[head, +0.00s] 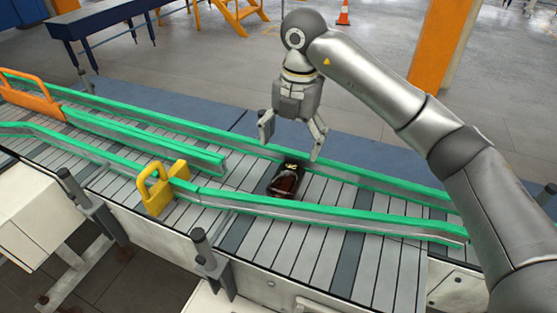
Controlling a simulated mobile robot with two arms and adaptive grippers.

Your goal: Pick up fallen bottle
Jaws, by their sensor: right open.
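A dark amber bottle (286,180) lies on its side on the slatted conveyor (318,192), between the green guide rails. A dark cap or neck end shows at its far end, with a small yellowish mark. My right gripper (292,146) points down from above, just beyond and over the bottle. Its two fingers are spread wide and nothing is between them. The fingertips look apart from the bottle; their exact height above it is hard to tell. My left gripper is not in view.
Green guide rails (330,216) run along both sides of the conveyor. A yellow bracket (160,188) stands on the near rail, and an orange one (30,97) is at the far left. Dark posts (203,247) rise along the near side. The belt right of the bottle is clear.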

